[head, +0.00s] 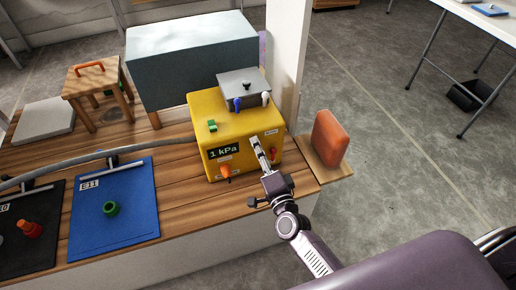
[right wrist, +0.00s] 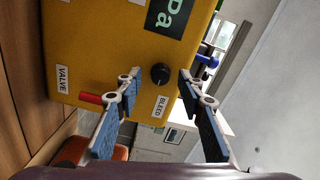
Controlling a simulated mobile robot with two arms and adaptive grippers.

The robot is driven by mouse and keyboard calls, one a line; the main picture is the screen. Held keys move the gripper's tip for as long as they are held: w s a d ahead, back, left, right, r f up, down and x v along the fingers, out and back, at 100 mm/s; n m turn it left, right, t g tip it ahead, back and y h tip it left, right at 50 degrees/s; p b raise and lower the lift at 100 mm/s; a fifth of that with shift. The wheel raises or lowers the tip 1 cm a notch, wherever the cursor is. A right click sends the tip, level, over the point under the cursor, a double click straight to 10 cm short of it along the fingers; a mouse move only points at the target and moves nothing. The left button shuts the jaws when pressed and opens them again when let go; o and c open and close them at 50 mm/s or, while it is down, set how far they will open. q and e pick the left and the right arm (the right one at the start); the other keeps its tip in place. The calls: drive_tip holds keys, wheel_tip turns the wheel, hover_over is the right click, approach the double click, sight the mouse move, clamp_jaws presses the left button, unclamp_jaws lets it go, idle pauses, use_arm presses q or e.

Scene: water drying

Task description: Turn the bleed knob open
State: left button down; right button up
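The yellow box (head: 231,115) stands on the wooden bench, its display reading 1 kPa. The black round bleed knob (right wrist: 160,75) is on its front face beside the BLEED label (right wrist: 161,105). In the head view I cannot make out the knob; my right gripper covers that part. My right gripper (head: 256,146) is at the right part of the front face. In the right wrist view its fingers (right wrist: 158,77) are open, one tip on each side of the knob, with visible gaps. I cannot tell whether they reach its depth. My left gripper is not in view.
A red handle (right wrist: 90,98) sits close to one finger, near the VALVE label (right wrist: 62,79). An orange knob (head: 225,170) is low on the box front. A grey hose (head: 100,156) runs left. An orange block (head: 329,138) stands right of the box, and a white post (head: 288,50) behind.

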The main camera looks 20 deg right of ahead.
drive_tip(key=s, duration=1.1)
drive_tip(key=shift+s+d, duration=0.15)
drive_tip(key=shift+s, duration=0.1)
